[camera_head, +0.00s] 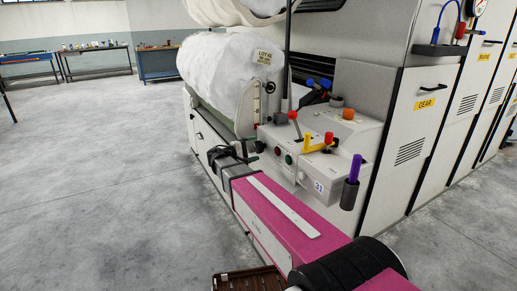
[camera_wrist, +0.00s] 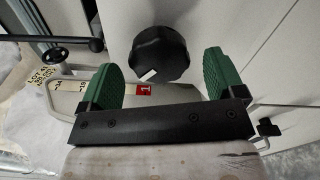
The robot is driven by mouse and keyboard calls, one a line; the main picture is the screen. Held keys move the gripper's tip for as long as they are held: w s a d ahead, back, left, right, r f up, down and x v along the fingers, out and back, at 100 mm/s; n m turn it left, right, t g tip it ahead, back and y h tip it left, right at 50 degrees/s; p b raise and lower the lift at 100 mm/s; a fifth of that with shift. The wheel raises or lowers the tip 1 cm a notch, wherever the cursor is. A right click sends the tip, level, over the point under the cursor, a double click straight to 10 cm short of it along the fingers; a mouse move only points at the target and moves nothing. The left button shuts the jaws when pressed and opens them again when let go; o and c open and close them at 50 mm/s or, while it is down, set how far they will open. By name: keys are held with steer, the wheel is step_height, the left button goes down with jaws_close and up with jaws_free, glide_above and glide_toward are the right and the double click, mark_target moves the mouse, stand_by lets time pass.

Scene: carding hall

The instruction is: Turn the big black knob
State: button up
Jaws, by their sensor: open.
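The big black knob (camera_wrist: 160,53) shows in the wrist view, round with a lobed edge, on a pale panel. A small white mark sits at its lower left edge. My gripper (camera_wrist: 161,64) is open, with its green pads either side of the knob's lower part as seen in the picture. The pads stand apart from it, with a gap on both sides. I cannot tell how far the knob lies beyond the fingertips. In the head view I cannot make out the knob; my arm reaches along the machine's left side there.
A black bar with a ball end (camera_wrist: 96,45) and a small handwheel (camera_wrist: 55,56) lie left in the wrist view. In the head view, a control box (camera_head: 325,150) carries levers and buttons; a purple-handled tool stands in a dark holder (camera_head: 349,195). Open floor (camera_head: 90,180) lies left.

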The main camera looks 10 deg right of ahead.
steer(key=v, duration=0.7)
steer(key=shift+a, duration=0.1)
stand_by(0.4)
